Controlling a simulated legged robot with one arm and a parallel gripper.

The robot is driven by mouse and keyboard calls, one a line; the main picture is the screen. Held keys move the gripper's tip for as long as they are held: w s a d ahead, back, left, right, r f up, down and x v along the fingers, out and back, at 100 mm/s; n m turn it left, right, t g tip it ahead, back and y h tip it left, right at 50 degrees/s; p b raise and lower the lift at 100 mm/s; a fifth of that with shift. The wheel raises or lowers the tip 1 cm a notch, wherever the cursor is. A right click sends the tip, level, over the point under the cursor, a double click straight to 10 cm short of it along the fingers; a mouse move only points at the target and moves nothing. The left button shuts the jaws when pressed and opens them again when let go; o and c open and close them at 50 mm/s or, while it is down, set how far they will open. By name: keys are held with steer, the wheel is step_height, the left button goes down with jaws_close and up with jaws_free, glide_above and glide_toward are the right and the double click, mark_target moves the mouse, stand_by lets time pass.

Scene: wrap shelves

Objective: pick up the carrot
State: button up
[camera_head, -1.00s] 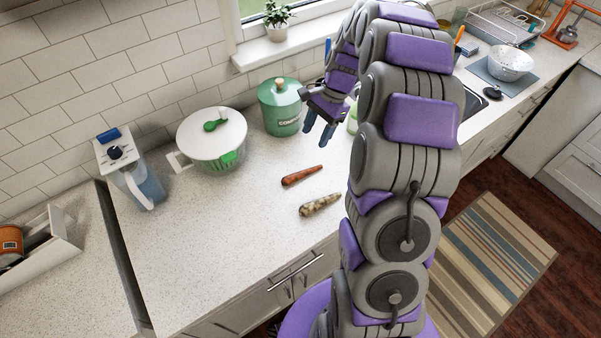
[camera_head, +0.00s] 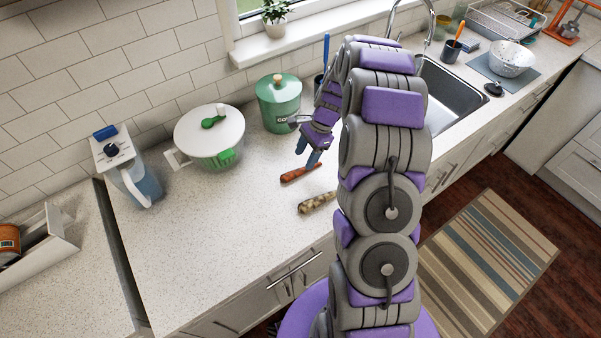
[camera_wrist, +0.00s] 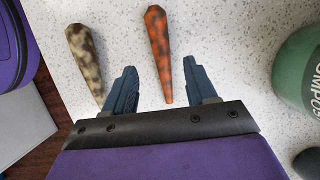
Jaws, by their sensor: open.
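The orange carrot (camera_head: 294,175) lies on the speckled counter, with its right end partly hidden by my gripper in the head view. In the wrist view the carrot (camera_wrist: 158,50) points its narrow end between my two blue fingers. My gripper (camera_head: 308,156) is open and empty, just above the carrot's right end; in the wrist view its fingers (camera_wrist: 161,82) stand on either side of that end. I cannot tell whether the fingers touch it. A mottled brown and cream carrot-shaped object (camera_head: 316,203) lies nearer the counter's front edge; it also shows in the wrist view (camera_wrist: 85,60).
A green compost bin (camera_head: 279,104) stands behind my gripper. A white-lidded salad spinner (camera_head: 210,135) and a water pitcher (camera_head: 135,180) stand to the left. The sink (camera_head: 452,92) is at the right. The counter left of the carrot is clear.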

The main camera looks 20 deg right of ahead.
mark_target(297, 171)
steer(key=shift+a+f, duration=0.2)
steer(key=shift+a, duration=0.4)
steer(key=shift+a+f, duration=0.15)
steer(key=shift+a, duration=0.45)
steer(key=shift+a+f, duration=0.2)
steer(key=shift+a, duration=0.05)
steer(key=f, duration=0.2)
steer(key=d+f+b, duration=0.1)
steer(key=f, duration=0.1)
steer(key=shift+f, duration=0.35)
steer(key=shift+s+a, duration=0.1)
steer(key=shift+a, duration=0.45)
steer(key=shift+c, duration=0.5)
steer(key=shift+a+r, duration=0.1)
steer(key=shift+a, duration=0.3)
steer(key=c, duration=0.3)
steer(key=shift+d, duration=0.15)
steer(key=c, duration=0.3)
steer(key=shift+d, duration=0.45)
jaws_close()
